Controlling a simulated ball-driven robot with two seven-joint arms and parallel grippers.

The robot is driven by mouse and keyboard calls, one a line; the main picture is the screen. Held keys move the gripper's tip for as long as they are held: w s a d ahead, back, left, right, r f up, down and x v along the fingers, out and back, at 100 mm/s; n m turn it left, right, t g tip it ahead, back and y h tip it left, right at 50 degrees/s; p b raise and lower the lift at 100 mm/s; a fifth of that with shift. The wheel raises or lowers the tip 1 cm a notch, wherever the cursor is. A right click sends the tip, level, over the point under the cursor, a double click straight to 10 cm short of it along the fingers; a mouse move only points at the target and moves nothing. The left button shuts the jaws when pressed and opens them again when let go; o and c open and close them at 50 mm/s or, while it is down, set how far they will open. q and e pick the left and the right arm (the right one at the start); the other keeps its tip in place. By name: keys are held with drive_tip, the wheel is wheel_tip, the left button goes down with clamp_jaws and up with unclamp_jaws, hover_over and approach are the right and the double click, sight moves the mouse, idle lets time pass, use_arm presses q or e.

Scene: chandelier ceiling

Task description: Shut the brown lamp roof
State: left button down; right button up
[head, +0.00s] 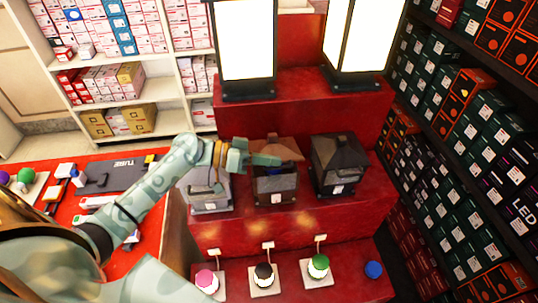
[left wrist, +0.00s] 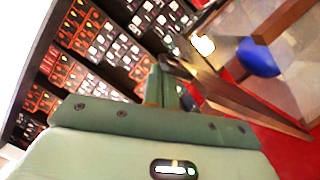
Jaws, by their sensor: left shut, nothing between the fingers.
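The brown lamp (head: 275,188) stands in the middle of the red middle step, between two other lamps. Its brown roof (head: 287,146) is tilted up, and something blue shows in the opening below it. My left gripper (head: 277,160) is shut and empty, reaching in from the left at the front of the roof. In the head view it overlaps the roof; I cannot tell whether they touch. In the left wrist view the shut fingers (left wrist: 168,78) are beside a brown frame edge (left wrist: 235,97), with a blue bulb (left wrist: 258,58) behind glass. My right gripper is not in view.
A grey lamp (head: 212,197) stands left of the brown one, and a black lamp (head: 337,165) right. Two tall lit lamps stand on the step above. Bulbs on small stands, including a green one (head: 318,265), line the lower step. Box shelves stand at the right and back.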

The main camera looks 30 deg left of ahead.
use_arm(q)
drive_tip(key=shift+s+d+f+m+t+y+b, duration=0.2)
drive_tip(key=shift+f+m+b, duration=0.35)
drive_tip(key=shift+f+b, duration=0.45)
drive_tip(key=shift+s+d+f+m+y+b, duration=0.2)
drive_tip(key=shift+f+m+b, duration=0.3)
drive_tip(key=shift+f+b, duration=0.55)
drive_tip(key=shift+s+d+f+m+t+y+b, duration=0.1)
drive_tip(key=shift+s+f+m+b, duration=0.2)
drive_tip(key=shift+f+m+b, duration=0.7)
drive_tip(key=shift+r+n, duration=0.3)
drive_tip(key=shift+n, duration=0.15)
drive_tip(key=s+d+r+p, duration=0.1)
drive_tip(key=s+d+r, duration=0.2)
drive_tip(key=s+r, duration=0.3)
drive_tip(key=s+d+r+p, duration=0.2)
drive_tip(key=s+d+r, duration=0.1)
drive_tip(key=s+r, duration=0.3)
drive_tip(key=shift+s+d+r, duration=0.2)
drive_tip(key=shift+d+r, duration=0.05)
drive_tip(key=shift+r, duration=0.3)
